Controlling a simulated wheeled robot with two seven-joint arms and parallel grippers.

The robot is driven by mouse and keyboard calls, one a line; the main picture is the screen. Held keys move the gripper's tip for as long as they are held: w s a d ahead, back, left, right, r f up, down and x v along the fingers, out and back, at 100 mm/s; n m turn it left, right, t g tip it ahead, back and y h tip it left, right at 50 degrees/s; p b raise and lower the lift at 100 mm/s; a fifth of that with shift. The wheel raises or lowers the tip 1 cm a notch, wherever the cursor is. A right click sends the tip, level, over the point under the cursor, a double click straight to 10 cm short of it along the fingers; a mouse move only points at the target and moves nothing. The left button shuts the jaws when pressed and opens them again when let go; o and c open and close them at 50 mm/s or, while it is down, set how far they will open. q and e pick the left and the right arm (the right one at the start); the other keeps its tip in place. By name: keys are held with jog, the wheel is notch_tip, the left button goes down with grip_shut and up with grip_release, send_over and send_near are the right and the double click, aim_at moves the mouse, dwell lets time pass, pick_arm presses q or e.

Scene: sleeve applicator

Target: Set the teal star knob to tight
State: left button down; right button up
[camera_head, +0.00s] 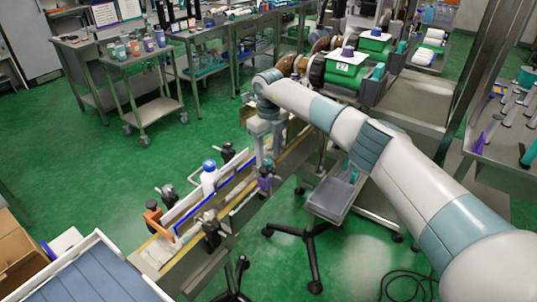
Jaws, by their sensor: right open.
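My right arm comes in from the right, and its gripper (267,157) points down over the far part of the conveyor rail, open. A small teal spot, possibly the teal star knob (268,164), shows just at the fingertips, above a purple knob (264,184) on a black clamp. The fingers partly cover it, so its star shape, its setting and any contact are too small to tell. My left gripper is not in view.
Black clamps (211,230) and an orange bracket (153,217) stand nearby. A grey tray on a wheeled stand (333,198) is right of the conveyor. Green floor lies open at left.

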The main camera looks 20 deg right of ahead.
jog(key=shift+f, duration=0.85)
jog(key=c, duration=1)
jog(key=shift+c, duration=0.2)
